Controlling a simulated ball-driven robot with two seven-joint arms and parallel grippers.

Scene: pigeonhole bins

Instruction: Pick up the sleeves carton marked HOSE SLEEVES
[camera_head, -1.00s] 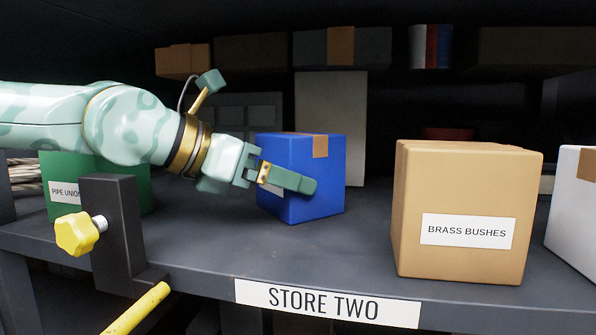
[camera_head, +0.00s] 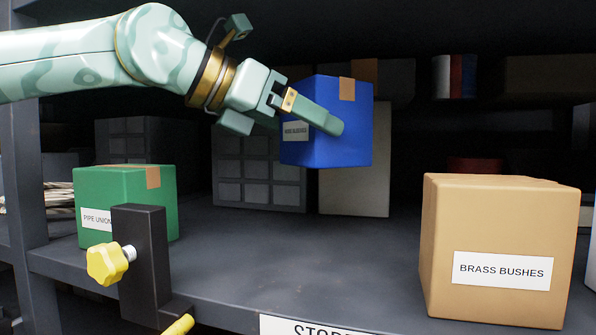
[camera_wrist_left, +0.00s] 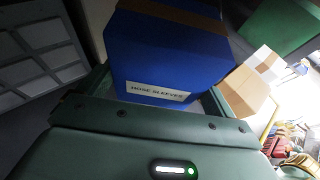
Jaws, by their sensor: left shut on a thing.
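The sleeves carton (camera_head: 352,130) is blue with a brown tape strip and a small white label. It hangs clear above the shelf, a little tilted. In the left wrist view the carton (camera_wrist_left: 165,55) fills the space between the fingers, and its label reads HOSE SLEEVES. My left gripper (camera_head: 312,112) comes in from the left and is shut on the carton, with one finger across its near side. The far finger is hidden behind the carton in the head view. My right gripper is not in view.
A tan BRASS BUSHES carton (camera_head: 498,235) stands at the right of the shelf. A green PIPE UNION carton (camera_head: 125,190) stands at the left, behind a dark post with a yellow knob (camera_head: 107,264). The shelf (camera_head: 300,260) between them is bare. A grey compartment unit (camera_head: 258,170) stands behind.

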